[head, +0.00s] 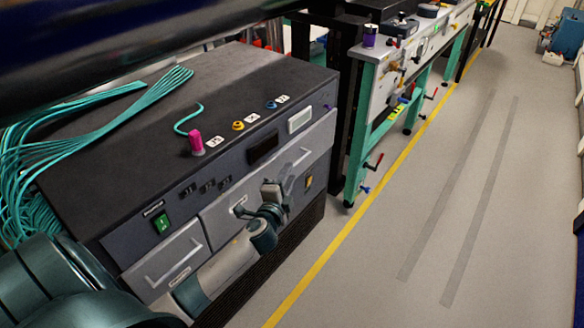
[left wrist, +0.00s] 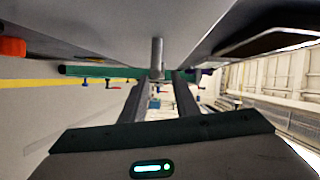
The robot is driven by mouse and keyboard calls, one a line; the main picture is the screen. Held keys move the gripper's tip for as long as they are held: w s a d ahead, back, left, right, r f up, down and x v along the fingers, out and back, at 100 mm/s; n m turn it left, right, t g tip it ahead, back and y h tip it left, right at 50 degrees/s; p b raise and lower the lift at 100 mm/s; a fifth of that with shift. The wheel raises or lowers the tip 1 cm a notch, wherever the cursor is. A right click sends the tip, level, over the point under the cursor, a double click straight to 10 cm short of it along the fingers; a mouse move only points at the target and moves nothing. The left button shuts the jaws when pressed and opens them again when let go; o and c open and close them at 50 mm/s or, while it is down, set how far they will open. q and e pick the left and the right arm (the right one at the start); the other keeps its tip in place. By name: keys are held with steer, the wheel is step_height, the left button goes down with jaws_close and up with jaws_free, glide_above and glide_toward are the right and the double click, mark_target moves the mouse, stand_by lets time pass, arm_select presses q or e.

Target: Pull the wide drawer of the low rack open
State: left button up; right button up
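The low rack (head: 110,190) stands at the left in the head view, with a black top and a grey front. Its wide drawer (head: 322,136) has a long bar handle (head: 306,155) and looks flush with the front. My left gripper (head: 271,190) is in front of this drawer at the handle and hides the handle's middle. In the left wrist view its two fingers (left wrist: 159,82) are apart. A grey bar (left wrist: 157,52), apparently the handle, shows between the fingertips, with gaps visible on both sides. My right gripper is not in view.
A smaller drawer (head: 165,259) sits left of the wide one. Teal cables (head: 95,105) and a pink plug (head: 196,143) are on the rack top. A teal-legged bench (head: 365,125) stands beyond. The grey floor (head: 400,210) to the right is clear past a yellow line (head: 345,236).

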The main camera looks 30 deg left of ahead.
arm_select(q)
steer(key=shift+x, duration=2.2)
jaws_close()
